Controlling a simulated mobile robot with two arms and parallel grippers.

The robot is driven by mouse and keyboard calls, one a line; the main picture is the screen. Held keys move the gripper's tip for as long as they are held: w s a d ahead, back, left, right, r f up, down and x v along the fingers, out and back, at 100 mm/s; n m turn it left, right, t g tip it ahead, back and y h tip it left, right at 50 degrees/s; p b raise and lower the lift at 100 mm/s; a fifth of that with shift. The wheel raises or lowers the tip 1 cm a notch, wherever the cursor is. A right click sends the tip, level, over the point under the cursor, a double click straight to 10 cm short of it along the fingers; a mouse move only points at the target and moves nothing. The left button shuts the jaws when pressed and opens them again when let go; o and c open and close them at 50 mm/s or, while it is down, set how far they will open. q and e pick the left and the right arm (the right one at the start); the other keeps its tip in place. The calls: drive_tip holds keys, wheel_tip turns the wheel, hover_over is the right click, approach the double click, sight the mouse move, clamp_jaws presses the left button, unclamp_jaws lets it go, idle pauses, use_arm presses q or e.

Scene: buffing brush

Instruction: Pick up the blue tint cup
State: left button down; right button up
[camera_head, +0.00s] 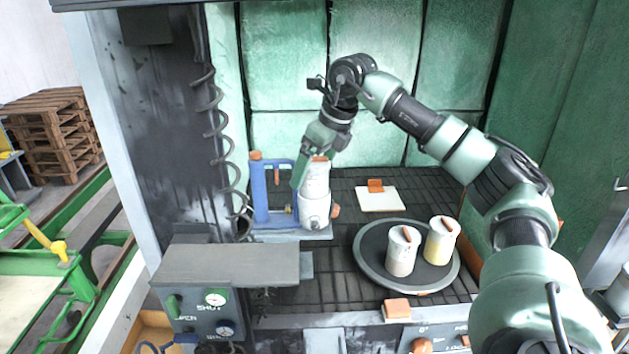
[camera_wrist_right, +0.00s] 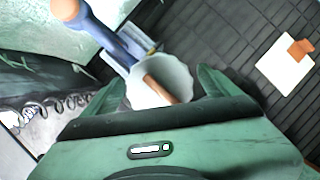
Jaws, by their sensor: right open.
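A pale cup (camera_head: 316,180) with an orange piece on top stands at the blue fixture, above a white rounded body with a knob. It also shows in the right wrist view (camera_wrist_right: 176,72), where it looks pale bluish white with an orange bar across its top. My right gripper (camera_head: 313,168) is at the upper part of this cup. Its open fingers lie to either side of the cup in the wrist view (camera_wrist_right: 160,82); I cannot tell whether they touch it. A whitish cup (camera_head: 401,257) and a yellowish cup (camera_head: 438,246) stand on a round grey plate (camera_head: 374,279). My left gripper is not in view.
The blue upright fixture (camera_head: 260,190) stands just left of the gripper. A white square with an orange block (camera_head: 380,203) lies behind the round plate. A grey control box (camera_head: 220,265) is at front left. Green walls close the booth.

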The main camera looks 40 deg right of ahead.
drive_tip(key=shift+w+f, duration=0.3)
drive_tip(key=shift+f, duration=0.25)
drive_tip(key=shift+w+f, duration=0.15)
drive_tip(key=shift+f, duration=0.1)
drive_tip(key=shift+a, duration=0.1)
drive_tip(key=shift+c, duration=0.9)
drive_tip(key=c, duration=1.5)
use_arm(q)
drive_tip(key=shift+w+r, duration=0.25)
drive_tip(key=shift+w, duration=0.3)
use_arm(e)
drive_tip(key=shift+r, duration=0.1)
